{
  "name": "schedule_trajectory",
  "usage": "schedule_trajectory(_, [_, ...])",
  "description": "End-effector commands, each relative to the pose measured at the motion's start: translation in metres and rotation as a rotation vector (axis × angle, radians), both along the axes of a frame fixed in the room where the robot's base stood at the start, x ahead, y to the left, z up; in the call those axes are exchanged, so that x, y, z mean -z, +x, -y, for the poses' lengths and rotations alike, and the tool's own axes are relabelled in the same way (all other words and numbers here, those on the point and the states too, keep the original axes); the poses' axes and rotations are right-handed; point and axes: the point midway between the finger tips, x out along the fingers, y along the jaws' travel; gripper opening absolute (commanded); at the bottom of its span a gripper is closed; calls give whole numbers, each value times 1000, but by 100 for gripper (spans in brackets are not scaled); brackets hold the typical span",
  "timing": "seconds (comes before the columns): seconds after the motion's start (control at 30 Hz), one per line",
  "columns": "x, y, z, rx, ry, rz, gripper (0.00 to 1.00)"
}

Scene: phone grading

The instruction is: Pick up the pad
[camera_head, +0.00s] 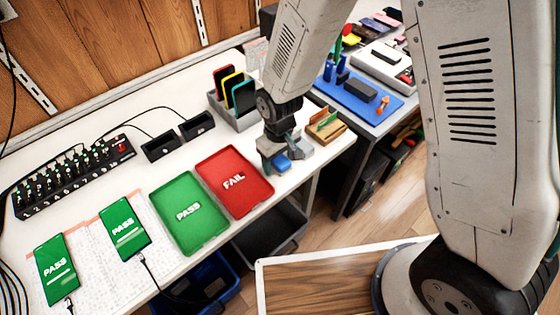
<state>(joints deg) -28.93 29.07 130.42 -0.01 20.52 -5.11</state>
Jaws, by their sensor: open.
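A small blue block (282,163), which looks like the pad, lies on the white table just right of the red tray. My gripper (272,162) reaches down from above, right at the pad. Its jaws are open. Part of the pad is hidden behind the near finger, and I cannot tell whether the fingers are around the pad or only beside it.
A red FAIL tray (246,194) and a green PASS tray (170,226) lie left of my gripper. A grey rack (240,122) with phones stands behind. A wooden holder (327,126) is to the right. Two phones showing PASS (124,221) lie at the left.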

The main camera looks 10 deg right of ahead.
Motion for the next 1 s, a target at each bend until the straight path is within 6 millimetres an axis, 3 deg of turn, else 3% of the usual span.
schedule_trajectory(0.1, [0, 0, 0, 0, 0, 0, 66])
schedule_trajectory(0.3, [-1, 0, 0, 0, 0, 0, 18])
schedule_trajectory(0.67, [-2, 0, 0, 0, 1, 1, 14])
schedule_trajectory(1.0, [-27, 1, 2, 3, 2, 2, 14])
